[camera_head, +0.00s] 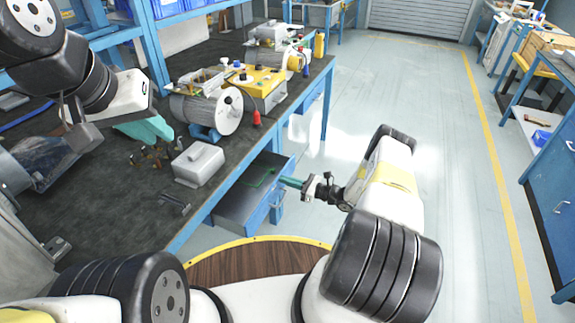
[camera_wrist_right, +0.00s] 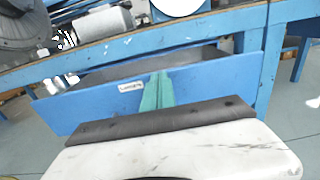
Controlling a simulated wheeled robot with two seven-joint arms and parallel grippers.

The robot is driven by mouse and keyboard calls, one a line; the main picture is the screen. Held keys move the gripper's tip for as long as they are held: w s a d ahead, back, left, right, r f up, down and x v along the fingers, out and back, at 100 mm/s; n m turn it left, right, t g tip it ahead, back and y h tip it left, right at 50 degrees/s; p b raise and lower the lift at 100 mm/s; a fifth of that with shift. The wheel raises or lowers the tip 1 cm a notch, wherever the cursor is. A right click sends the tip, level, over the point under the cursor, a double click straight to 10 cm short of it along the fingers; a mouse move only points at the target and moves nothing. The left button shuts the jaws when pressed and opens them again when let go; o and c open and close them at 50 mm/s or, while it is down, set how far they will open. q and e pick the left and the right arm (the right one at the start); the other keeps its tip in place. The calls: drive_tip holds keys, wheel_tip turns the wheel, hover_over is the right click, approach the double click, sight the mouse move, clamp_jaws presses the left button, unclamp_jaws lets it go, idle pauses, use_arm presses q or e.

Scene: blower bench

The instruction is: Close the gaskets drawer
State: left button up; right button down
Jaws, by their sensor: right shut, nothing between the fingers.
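The blue drawer with a dark inside (camera_head: 240,192) is pulled out from under the bench. Its blue front panel with a small white label (camera_wrist_right: 100,105) fills the middle of the right wrist view; the lettering is too small to read. My right gripper (camera_head: 290,182) is shut and empty, with its teal fingertips at the drawer front. Its fingers (camera_wrist_right: 157,92) overlap the panel just right of the label; I cannot tell if they touch it. My left gripper (camera_head: 147,130) hangs over the bench top, its teal fingers partly hidden and their opening unclear.
The dark bench top (camera_head: 120,200) holds a grey metal box (camera_head: 198,163), a blower motor (camera_head: 207,110) and a yellow fixture (camera_head: 258,80). A red-tipped item (camera_head: 256,118) stands near the bench edge. The floor (camera_head: 440,130) right of the bench is clear. A blue cabinet (camera_head: 555,190) stands far right.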

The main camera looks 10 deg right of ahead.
hover_over(255, 183)
drive_tip(key=shift+s+d, duration=0.2)
drive_tip(key=shift+s, duration=0.05)
drive_tip(key=shift+w+a+r, duration=0.1)
drive_tip(key=shift+w+a, duration=0.05)
drive_tip(key=shift+a+r, duration=0.1)
